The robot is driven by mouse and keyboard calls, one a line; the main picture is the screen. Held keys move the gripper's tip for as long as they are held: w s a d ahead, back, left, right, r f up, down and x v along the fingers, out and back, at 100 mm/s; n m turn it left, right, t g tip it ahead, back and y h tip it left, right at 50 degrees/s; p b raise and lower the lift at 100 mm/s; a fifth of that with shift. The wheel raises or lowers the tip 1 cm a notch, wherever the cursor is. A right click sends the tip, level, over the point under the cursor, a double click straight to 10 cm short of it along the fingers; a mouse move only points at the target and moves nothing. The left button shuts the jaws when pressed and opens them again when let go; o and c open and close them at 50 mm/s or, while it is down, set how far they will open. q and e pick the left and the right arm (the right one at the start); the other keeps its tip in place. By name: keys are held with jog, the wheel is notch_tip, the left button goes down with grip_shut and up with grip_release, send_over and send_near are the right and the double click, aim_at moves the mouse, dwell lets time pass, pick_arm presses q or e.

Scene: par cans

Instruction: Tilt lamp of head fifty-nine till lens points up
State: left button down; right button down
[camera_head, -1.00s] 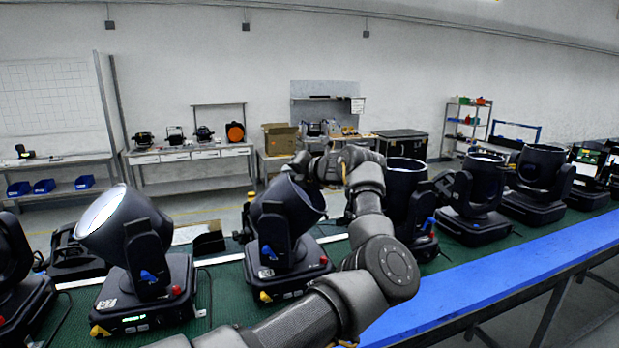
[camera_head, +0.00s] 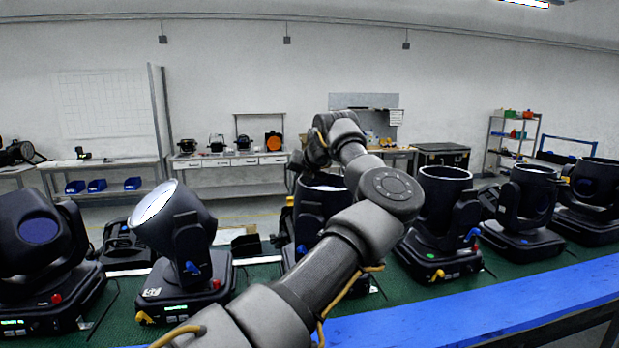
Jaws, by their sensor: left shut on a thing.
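The lamp (camera_head: 311,205) that my left arm is working on stands behind my forearm, which hides much of its yoke and base. Its lamp barrel looks close to upright, with the pale lens (camera_head: 323,188) showing at the top. I cannot read its number, so I cannot confirm it is head fifty-nine. My left gripper (camera_head: 297,168) reaches down from the far side and is shut at the barrel's upper left rim. Its fingertips are small and partly hidden. My right gripper is not in view.
A lamp (camera_head: 176,225) to the left has its pale lens tilted up-left. Another (camera_head: 40,240) at the far left faces forward. More lamps (camera_head: 443,205) stand upright to the right, close together on the green bench top (camera_head: 262,272). A blue strip (camera_head: 480,318) runs along the front edge.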

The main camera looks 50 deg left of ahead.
aim_at(308, 188)
pick_arm(q)
jog(key=shift+s+a+r, duration=0.1)
jog(key=shift+s+a, duration=0.3)
jog(key=shift+a, duration=0.15)
jog(key=c, duration=1.6)
grip_release()
jog(key=shift+s, duration=0.1)
jog(key=shift+o, duration=0.5)
jog(key=shift+s+a+f, duration=0.15)
jog(key=shift+f, duration=0.05)
jog(key=shift+w+d, duration=0.25)
jog(key=shift+w, duration=0.05)
jog(key=shift+d+r+b, duration=0.2)
jog(key=shift+d+b, duration=0.25)
jog(key=shift+b, duration=0.05)
jog(key=b+v, duration=0.3)
jog(key=v, duration=0.6)
jog(key=shift+s+d+r, duration=0.2)
jog(key=shift+r, duration=0.15)
